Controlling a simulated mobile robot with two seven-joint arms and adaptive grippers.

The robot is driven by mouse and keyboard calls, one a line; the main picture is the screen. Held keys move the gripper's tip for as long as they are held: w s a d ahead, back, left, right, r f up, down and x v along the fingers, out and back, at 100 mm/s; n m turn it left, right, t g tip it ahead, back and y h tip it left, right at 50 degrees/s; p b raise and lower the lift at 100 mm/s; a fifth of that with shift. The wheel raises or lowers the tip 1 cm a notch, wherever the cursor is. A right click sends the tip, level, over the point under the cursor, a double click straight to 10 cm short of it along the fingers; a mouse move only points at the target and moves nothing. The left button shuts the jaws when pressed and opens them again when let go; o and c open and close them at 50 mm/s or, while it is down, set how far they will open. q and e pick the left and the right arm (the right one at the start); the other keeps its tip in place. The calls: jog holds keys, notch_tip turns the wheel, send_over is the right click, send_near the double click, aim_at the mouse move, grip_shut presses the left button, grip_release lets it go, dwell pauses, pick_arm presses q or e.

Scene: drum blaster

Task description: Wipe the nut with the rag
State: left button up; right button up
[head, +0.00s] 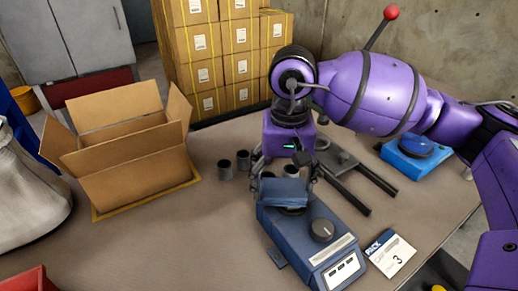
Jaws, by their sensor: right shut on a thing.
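My right gripper (285,180) points down over the table and is shut on the folded blue rag (283,193). The rag is at the back end of the blue machine (318,243), which has a dark knob on top. A dark round part shows just under the rag's front edge, but I cannot tell what it is. I cannot pick out the nut for certain; it may be hidden by the rag. Several small grey metal cylinders (243,160) stand on the table beside and behind the gripper. My left gripper is not in view.
A dark two-armed metal tool (345,165) and a blue device (412,152) lie to the right.

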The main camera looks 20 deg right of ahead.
aim_at(304, 186)
jog(key=shift+s+d+b, duration=0.1)
jog(key=shift+s+d, duration=0.25)
jog(key=shift+d, duration=0.3)
jog(key=shift+s+d+b, duration=0.15)
jog(key=shift+s+d, duration=0.15)
jog(key=shift+d, duration=0.4)
jog(key=shift+s+d+b, duration=0.1)
jog(key=shift+s+d, duration=0.25)
jog(key=shift+d, duration=0.3)
jog(key=shift+a, duration=0.1)
jog(key=shift+w+a, duration=0.35)
jog(key=shift+a, duration=0.3)
jog(key=shift+w+a, duration=0.3)
jog(key=shift+a, duration=0.3)
jog(key=shift+w+a, duration=0.35)
jog(key=shift+a, duration=0.3)
jog(key=shift+s+d+b, duration=0.2)
jog(key=shift+s+d, duration=0.15)
jog(key=shift+d, duration=0.3)
jog(key=shift+s+d+b, duration=0.2)
jog(key=shift+s+d, duration=0.1)
jog(key=shift+d, duration=0.4)
jog(key=shift+s+d+b, duration=0.2)
jog(key=shift+s+d, duration=0.15)
jog(key=shift+d, duration=0.3)
